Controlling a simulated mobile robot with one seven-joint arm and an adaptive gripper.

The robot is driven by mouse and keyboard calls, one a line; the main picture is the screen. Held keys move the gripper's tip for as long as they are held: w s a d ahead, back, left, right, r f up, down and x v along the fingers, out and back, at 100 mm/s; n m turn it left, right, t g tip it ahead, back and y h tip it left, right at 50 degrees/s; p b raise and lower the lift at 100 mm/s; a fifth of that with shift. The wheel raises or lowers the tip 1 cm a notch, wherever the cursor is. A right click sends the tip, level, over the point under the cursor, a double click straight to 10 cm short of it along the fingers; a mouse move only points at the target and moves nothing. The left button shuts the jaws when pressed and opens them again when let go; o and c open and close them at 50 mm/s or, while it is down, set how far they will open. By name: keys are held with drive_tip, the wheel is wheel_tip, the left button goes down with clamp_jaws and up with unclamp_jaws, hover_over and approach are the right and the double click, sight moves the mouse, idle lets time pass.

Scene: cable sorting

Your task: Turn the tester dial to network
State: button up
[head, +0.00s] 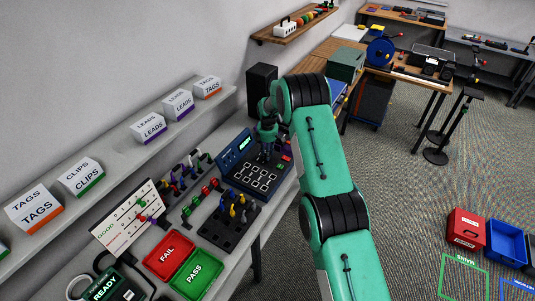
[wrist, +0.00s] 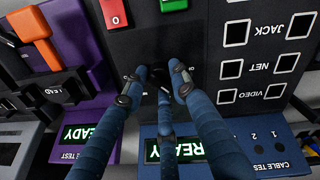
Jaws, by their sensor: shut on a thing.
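The cable tester (head: 236,183) is a dark panel on the bench with a blue display housing. In the wrist view its panel (wrist: 205,45) shows sockets marked JACK, NET and VIDEO, and a screen (wrist: 178,150) reading READY. My gripper (head: 266,152) is low over the tester. In the wrist view my gripper (wrist: 154,84) has its blue fingers closed around the small dark dial (wrist: 158,75), which is mostly hidden between the fingertips. The lettering around the dial is largely covered, so I cannot tell its setting.
A red button (wrist: 113,12) marked 0 is close to the fingers. A purple tester (wrist: 90,115) is at the wrist view's left. In the head view, a cable rack (head: 226,232), red FAIL tray (head: 153,266) and green PASS tray (head: 181,285) share the bench. A dark box (head: 262,80) stands behind.

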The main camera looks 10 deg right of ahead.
drive_tip(key=shift+m, duration=0.3)
drive_tip(key=m+b, duration=0.2)
drive_tip(key=m, duration=0.1)
drive_tip(key=shift+f+b, duration=0.1)
drive_tip(key=shift+b, duration=0.25)
drive_tip(key=m+b, duration=0.2)
drive_tip(key=m, duration=0.2)
drive_tip(key=shift+a+m, duration=0.1)
drive_tip(key=shift+m, duration=0.3)
drive_tip(key=m+b, duration=0.1)
drive_tip(key=m, duration=0.3)
drive_tip(key=shift+w+m, duration=0.1)
drive_tip(key=shift+m, duration=0.2)
drive_tip(key=m+b, duration=0.1)
drive_tip(key=m, duration=0.3)
drive_tip(key=shift+m+g, duration=0.3)
drive_tip(key=o, duration=1.2)
drive_tip(key=shift+c, duration=0.2)
